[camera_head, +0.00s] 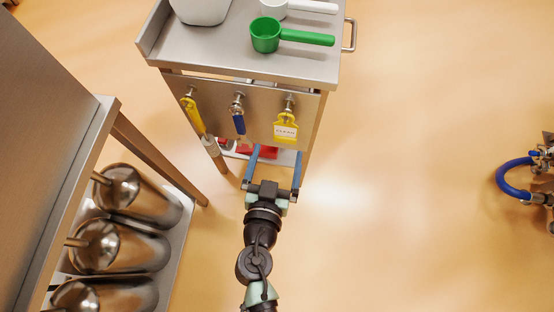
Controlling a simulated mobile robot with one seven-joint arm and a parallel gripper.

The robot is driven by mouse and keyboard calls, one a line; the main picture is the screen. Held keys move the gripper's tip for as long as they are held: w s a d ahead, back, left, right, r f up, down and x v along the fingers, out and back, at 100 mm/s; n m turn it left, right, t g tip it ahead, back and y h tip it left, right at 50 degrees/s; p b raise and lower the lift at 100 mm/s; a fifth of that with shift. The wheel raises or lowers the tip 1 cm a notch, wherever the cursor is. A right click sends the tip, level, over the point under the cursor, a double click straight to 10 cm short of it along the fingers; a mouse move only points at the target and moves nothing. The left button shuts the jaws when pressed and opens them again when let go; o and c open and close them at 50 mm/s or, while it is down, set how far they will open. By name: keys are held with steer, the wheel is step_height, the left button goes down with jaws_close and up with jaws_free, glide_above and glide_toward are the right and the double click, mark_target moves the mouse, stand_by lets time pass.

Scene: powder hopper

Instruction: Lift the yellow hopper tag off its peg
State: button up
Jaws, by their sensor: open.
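The yellow hopper tag (286,129) hangs from the right peg (290,104) on the front panel of the steel cart. It has a white label with dark lettering that seems to read "CLEAN". My gripper (276,152) is open and empty, with its two blue fingers spread apart and pointing toward the panel. From this overhead view it shows just below and a little left of the tag; the right finger is nearest it. I cannot tell the gap in depth between the fingers and the tag.
A blue-handled item (239,121) and a yellow-handled item (194,112) hang on the other pegs. A green scoop (266,36) lies on the cart top (220,55). A red object (262,152) sits on the lower shelf. Steel containers (125,245) stand at left.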

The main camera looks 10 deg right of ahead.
mark_target(286, 126)
steer(key=x, duration=0.4)
steer(key=f+x, duration=0.1)
steer(key=x, duration=0.3)
steer(key=f+p+x, duration=0.1)
steer(key=x, duration=0.3)
steer(key=shift+s+f, duration=0.1)
steer(key=shift+s, duration=0.05)
steer(key=shift+c, duration=0.3)
steer(key=c, duration=1.1)
steer(key=shift+r+p, duration=0.4)
steer(key=shift+r, duration=0.3)
steer(key=shift+c, duration=0.2)
steer(key=shift+s, duration=0.1)
